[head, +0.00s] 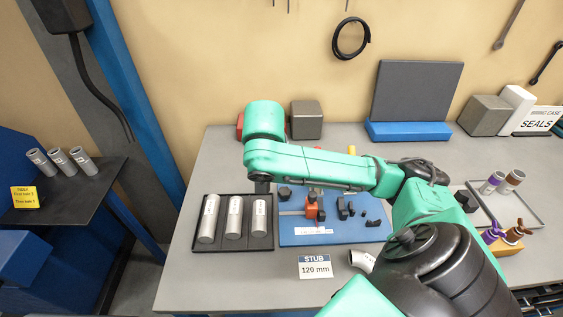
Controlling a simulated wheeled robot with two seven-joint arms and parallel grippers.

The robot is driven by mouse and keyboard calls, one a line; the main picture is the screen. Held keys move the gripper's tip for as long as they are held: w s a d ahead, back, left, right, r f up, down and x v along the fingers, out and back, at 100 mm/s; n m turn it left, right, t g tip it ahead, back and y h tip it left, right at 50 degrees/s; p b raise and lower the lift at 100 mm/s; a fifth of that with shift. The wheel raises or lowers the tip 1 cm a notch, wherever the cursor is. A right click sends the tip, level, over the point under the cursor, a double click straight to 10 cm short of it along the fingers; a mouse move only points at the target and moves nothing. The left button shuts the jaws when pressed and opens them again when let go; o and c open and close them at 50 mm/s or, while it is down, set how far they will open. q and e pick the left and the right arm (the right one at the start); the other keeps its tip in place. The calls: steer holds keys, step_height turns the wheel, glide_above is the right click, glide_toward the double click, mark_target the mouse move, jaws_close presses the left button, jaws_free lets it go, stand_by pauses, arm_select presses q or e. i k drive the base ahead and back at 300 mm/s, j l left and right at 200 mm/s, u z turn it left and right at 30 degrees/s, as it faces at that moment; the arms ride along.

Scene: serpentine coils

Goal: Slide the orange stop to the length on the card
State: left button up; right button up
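The orange stop (311,207) stands on a blue fixture board (300,232) in the middle of the bench, beside dark blocks. A white scale strip (313,230) lies at the board's front; its marks are too small to read. The card (315,267) in front of the board reads "STUB 120 mm". My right arm reaches across from the right, above the board's back edge. My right gripper (262,187) hangs at its end, left of the stop and apart from it, over the tube tray's back. Its fingers are too small and dark to tell their state. My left gripper is out of view.
A dark tray (222,248) holds three labelled grey tubes left of the board. A tray (541,224) with banded tubes is at the right. The front left of the bench is clear.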

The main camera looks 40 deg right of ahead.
mark_target(311, 208)
steer(key=k, duration=1.5)
